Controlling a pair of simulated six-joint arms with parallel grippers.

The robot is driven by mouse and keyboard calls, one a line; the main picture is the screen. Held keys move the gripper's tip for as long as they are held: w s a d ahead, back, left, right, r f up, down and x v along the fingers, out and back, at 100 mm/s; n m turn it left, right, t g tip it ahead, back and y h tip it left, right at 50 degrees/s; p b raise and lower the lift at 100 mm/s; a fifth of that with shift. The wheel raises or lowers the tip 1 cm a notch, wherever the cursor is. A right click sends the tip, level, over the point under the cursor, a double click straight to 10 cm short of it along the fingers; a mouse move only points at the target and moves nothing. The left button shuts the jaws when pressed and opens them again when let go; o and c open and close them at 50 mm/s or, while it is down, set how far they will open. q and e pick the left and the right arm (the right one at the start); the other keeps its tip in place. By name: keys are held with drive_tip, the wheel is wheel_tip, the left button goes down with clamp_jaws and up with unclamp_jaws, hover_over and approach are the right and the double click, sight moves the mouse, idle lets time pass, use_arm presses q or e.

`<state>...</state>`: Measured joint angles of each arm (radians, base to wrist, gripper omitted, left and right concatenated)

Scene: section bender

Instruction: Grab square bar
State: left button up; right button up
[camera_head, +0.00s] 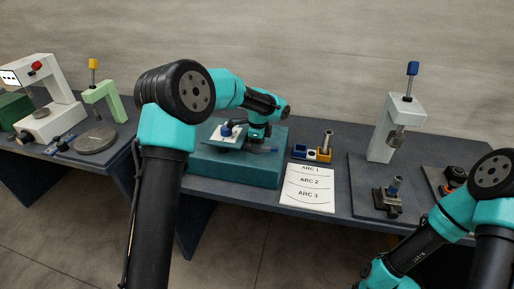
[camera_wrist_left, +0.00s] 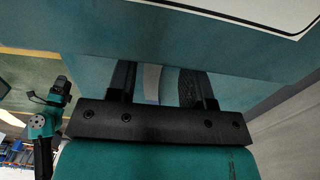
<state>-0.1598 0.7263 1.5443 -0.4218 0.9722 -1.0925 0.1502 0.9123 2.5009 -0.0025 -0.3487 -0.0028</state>
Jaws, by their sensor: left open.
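My left gripper (camera_head: 259,143) is over the teal block machine (camera_head: 235,170) in the head view, pointing down at its right part. It is open. In the left wrist view its two dark fingers (camera_wrist_left: 158,84) reach toward the machine's blue-grey side. A pale strip (camera_wrist_left: 152,82) shows between the fingers; I cannot tell whether it is the square bar. On the machine sit a white plate (camera_head: 224,143) and a blue knob (camera_head: 227,129). I cannot make out the square bar for sure in either view. My right arm is at lower right; its gripper is out of view.
A small coloured holder (camera_head: 312,153) with a grey upright piece stands right of the machine. A white ARC sheet (camera_head: 307,200) lies in front. A white press (camera_head: 392,135) stands further right. A green stand (camera_head: 103,100) and round disc (camera_head: 95,141) are at left.

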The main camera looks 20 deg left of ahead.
idle(0.4)
use_arm(q)
clamp_jaws()
